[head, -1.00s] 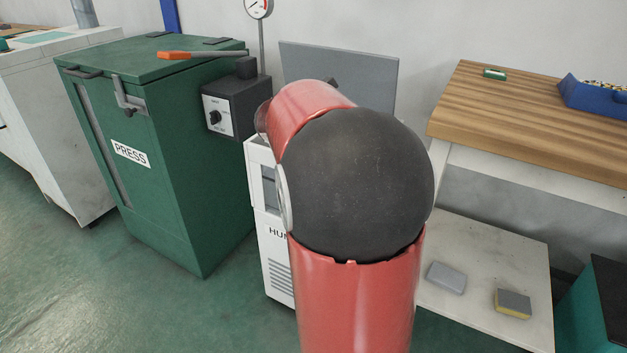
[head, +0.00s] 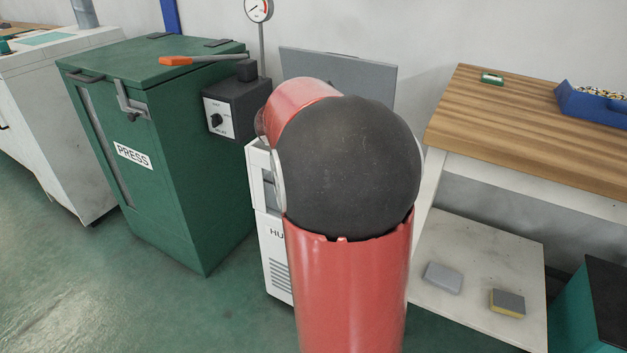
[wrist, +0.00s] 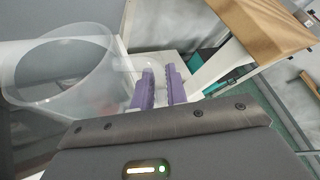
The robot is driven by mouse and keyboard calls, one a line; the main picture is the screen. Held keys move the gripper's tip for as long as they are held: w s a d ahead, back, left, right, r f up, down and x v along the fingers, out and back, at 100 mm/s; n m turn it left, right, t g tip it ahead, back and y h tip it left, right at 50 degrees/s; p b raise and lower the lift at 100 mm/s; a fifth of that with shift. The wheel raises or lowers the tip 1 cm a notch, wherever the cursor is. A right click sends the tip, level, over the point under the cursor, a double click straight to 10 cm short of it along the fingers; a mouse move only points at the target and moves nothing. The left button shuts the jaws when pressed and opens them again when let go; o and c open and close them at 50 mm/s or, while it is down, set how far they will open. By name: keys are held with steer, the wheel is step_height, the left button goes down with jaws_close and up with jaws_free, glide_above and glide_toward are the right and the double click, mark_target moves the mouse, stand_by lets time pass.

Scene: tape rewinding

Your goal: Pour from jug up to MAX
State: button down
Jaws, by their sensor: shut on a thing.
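In the wrist view my gripper (wrist: 158,88) has its two purple fingers shut on part of the clear jug, apparently its handle. The translucent jug (wrist: 60,72) is to the left of the fingers, its wide round rim towards the camera. I cannot make out its water level. In the head view the humidifier (head: 276,262), a white cabinet with the letters "HU" showing, stands behind my red arm. My arm hides most of it, along with my gripper and nearly all of the jug. No MAX mark can be seen in either view.
The green press (head: 150,155) stands left of the humidifier, with a dark control box (head: 237,108) between them at the back. A wooden-topped table (head: 530,130) is on the right, with a blue bin (head: 592,104) on it. A sponge (head: 508,303) lies on the lower shelf (head: 470,260).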

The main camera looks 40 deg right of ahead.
steer(key=shift+s+d+r, duration=0.1)
steer(key=shift+s+r, duration=0.1)
steer(key=shift+r, duration=0.05)
stand_by(0.3)
steer(key=shift+r+p, duration=0.5)
steer(key=shift+p, duration=0.05)
steer(key=shift+f+n+g, duration=0.1)
steer(key=shift+n+g, duration=0.2)
steer(key=shift+f, duration=0.15)
steer(key=shift+w, duration=0.15)
steer(key=shift+w+r+n, duration=0.1)
steer(key=shift+r+n, duration=0.2)
steer(key=shift+r, duration=0.2)
steer(key=shift+r, duration=0.2)
steer(key=shift+w+r+n+g, duration=0.15)
steer(key=shift+r+n+g, duration=0.15)
steer(key=shift+r, duration=0.05)
steer(key=shift+r, duration=0.1)
stand_by(0.6)
